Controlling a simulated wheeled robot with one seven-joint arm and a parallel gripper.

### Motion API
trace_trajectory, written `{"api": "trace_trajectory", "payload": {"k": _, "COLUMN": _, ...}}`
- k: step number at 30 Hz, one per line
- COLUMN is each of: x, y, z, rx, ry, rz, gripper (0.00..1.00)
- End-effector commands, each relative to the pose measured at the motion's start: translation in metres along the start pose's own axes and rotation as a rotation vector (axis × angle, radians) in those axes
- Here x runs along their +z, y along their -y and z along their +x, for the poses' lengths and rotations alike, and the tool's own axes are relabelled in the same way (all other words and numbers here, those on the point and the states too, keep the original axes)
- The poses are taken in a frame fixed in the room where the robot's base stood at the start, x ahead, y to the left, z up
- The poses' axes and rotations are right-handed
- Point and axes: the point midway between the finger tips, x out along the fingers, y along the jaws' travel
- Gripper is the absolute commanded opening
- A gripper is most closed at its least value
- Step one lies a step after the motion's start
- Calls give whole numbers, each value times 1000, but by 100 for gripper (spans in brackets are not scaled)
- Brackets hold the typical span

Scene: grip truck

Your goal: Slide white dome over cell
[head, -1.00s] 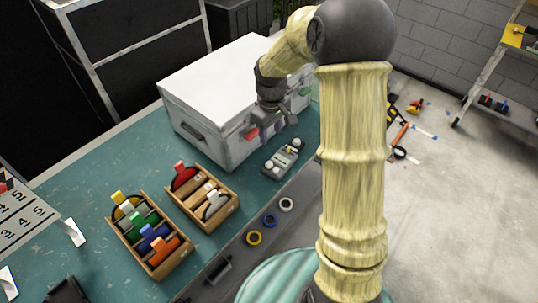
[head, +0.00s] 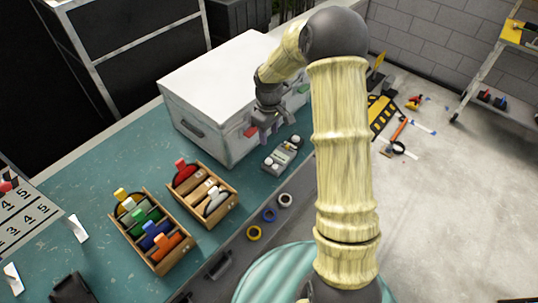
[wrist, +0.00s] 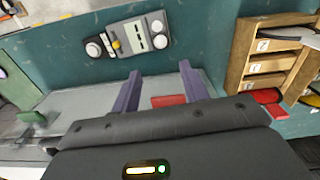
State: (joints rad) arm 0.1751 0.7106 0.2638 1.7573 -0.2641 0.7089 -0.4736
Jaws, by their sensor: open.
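A grey hand-sized device (head: 283,154) lies flat on the teal bench, in front of the white box. In the wrist view the device (wrist: 128,36) shows white round caps near both ends, a pale panel with dark marks and a small yellow part. One white dome (wrist: 157,27) is at its right end; another round white cap (wrist: 93,50) is at its left. I cannot tell which part is the cell. My gripper (head: 270,131) is above and left of the device, close to the box front. In the wrist view its fingers (wrist: 161,88) are apart, not touching the device.
The white box (head: 215,80) stands close behind the gripper; a red tab (wrist: 169,100) shows between the fingers in the wrist view. Wooden trays (head: 205,196) with coloured pieces stand to the left. Tape rolls (head: 269,215) line the bench's front. Bench is clear around the device.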

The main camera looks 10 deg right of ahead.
Motion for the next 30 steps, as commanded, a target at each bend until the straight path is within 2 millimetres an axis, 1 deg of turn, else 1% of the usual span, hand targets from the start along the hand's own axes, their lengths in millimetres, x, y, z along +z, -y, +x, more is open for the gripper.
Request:
{"api": "trace_trajectory", "payload": {"k": 1, "x": 1, "y": 1, "z": 9, "rx": -4, "ry": 4, "rz": 0, "gripper": 44}}
{"api": "trace_trajectory", "payload": {"k": 6, "x": 0, "y": 2, "z": 39, "rx": -4, "ry": 3, "rz": -3, "gripper": 44}}
{"api": "trace_trajectory", "payload": {"k": 18, "x": 1, "y": 1, "z": 104, "rx": -2, "ry": 2, "rz": 0, "gripper": 44}}
{"api": "trace_trajectory", "payload": {"k": 21, "x": 0, "y": 1, "z": 115, "rx": -2, "ry": 2, "rz": 0, "gripper": 44}}
{"api": "trace_trajectory", "payload": {"k": 24, "x": 0, "y": 0, "z": 122, "rx": 0, "ry": 0, "rz": 0, "gripper": 44}}
{"api": "trace_trajectory", "payload": {"k": 30, "x": 0, "y": 0, "z": 125, "rx": 1, "ry": -1, "rz": 1, "gripper": 44}}
